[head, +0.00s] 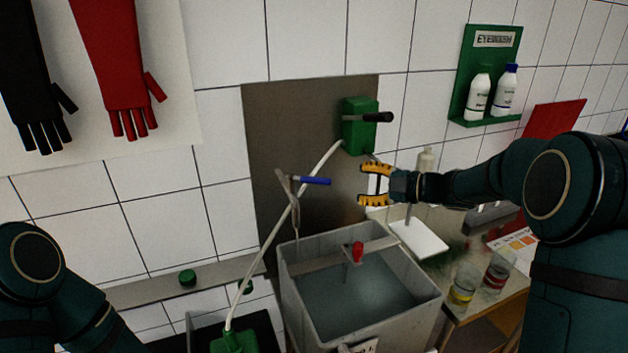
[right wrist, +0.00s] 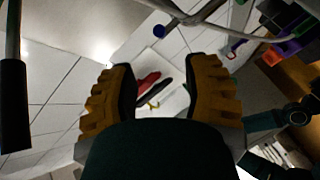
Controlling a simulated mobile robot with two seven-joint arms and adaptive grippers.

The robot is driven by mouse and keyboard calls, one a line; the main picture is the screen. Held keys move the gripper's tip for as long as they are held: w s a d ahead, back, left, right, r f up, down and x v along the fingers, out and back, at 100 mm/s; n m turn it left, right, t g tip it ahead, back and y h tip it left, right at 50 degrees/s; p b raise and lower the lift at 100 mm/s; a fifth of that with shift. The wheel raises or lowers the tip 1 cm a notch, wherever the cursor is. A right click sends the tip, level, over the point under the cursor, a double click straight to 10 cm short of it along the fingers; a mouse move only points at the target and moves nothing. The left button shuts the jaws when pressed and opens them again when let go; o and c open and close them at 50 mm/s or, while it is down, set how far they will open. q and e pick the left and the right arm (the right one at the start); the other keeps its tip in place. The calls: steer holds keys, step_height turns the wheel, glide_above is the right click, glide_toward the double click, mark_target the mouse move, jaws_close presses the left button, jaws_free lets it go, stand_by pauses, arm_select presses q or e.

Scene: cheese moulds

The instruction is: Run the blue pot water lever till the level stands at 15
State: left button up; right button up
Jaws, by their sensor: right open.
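The blue-handled lever (head: 313,180) sits on a grey tap over the sink-like grey tank (head: 290,270), left of my right gripper. My right gripper (head: 364,185) is open and empty, its yellow fingers pointing left towards the lever with a gap between. In the right wrist view, its two fingers (right wrist: 160,92) are spread, and a blue end (right wrist: 158,31) shows beyond them, probably the lever. Water (head: 355,295) stands in the tank; no level reading is legible. Only part of my left arm shows at lower left; its gripper is out of view.
A green box with a black lever (head: 376,117) is on the steel panel above my right gripper. A white hose (head: 265,245) runs down from it. A red-handled part (head: 357,251) stands at the tank. Glass beakers (head: 497,271) stand on the bench at right.

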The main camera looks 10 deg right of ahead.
mark_target(326, 181)
steer(key=x, duration=1.2)
steer(key=shift+w+a+f+b, duration=0.1)
steer(key=shift+w+a+b, duration=0.05)
steer(key=shift+a+b, duration=0.2)
steer(key=shift+d, duration=0.1)
jaws_close()
